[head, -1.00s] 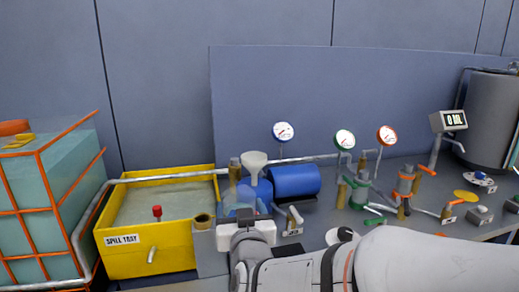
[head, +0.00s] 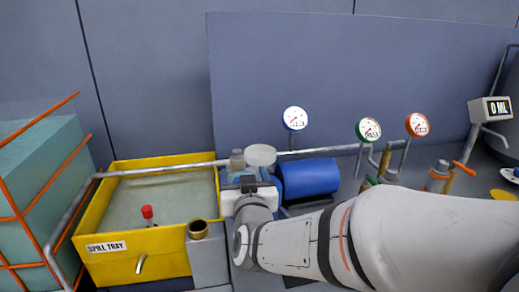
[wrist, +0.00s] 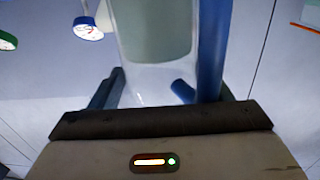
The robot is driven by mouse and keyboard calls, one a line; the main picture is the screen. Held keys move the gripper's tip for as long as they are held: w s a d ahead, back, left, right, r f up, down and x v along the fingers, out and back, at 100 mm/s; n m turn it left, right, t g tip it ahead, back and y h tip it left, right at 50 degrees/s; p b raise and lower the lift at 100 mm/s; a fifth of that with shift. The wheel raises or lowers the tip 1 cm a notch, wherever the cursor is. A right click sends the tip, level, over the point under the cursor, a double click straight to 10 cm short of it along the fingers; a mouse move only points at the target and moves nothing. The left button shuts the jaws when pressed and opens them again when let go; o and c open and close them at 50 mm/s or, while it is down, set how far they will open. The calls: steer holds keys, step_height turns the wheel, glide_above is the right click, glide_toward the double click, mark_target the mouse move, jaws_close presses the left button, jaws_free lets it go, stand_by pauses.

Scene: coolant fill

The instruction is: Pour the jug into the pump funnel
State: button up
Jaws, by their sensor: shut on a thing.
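My gripper (head: 249,180) is shut on the jug, at the end of my arm in the lower middle of the head view. The clear jug (head: 232,174) shows only partly there. In the wrist view the jug (wrist: 140,75) stands between the jaws, with a grey-green band inside and a blue upright part (wrist: 210,50) at its right. The white pump funnel (head: 261,155) is just behind and slightly right of my gripper. A blue pump cylinder (head: 308,178) lies to its right. My gripper hides the funnel's lower part. I cannot tell whether jug and funnel touch.
A yellow spill tray (head: 136,240) with a red-topped valve (head: 147,213) stands left. Several gauges, including a white one (head: 295,118), stand right of the funnel. An orange-framed tank (head: 40,190) is far left.

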mark_target(252, 159)
steer(key=shift+r+p, duration=0.25)
steer(key=shift+p, duration=0.45)
steer(key=p, duration=0.1)
steer(key=w+g+p, duration=0.1)
steer(key=p, duration=0.1)
steer(key=shift+d+r+m+g, duration=0.15)
steer(key=shift+d+m+g, duration=0.05)
steer(key=shift+m+g, duration=0.1)
steer(key=w+g+p, duration=0.1)
steer(key=p, duration=0.1)
steer(key=w+g+p, duration=0.1)
steer(key=p, duration=0.1)
steer(key=shift+d+m+p, duration=0.3)
steer(key=shift+m+p, duration=0.05)
steer(key=shift+m, duration=0.05)
steer(key=p, duration=0.1)
steer(key=w+g+p, duration=0.1)
steer(key=p, duration=0.1)
steer(key=shift+w+d+r, duration=0.2)
steer(key=shift+w+r, duration=0.05)
steer(key=shift+r, duration=0.15)
steer(key=shift+w+r+m+g+p, duration=0.1)
steer(key=shift+w+m+g+p, duration=0.05)
steer(key=shift+m+g+p, duration=0.2)
steer(key=shift+w+d+f, duration=0.1)
steer(key=shift+w+f, duration=0.05)
steer(key=shift+f, duration=0.1)
steer(key=shift+r, duration=0.1)
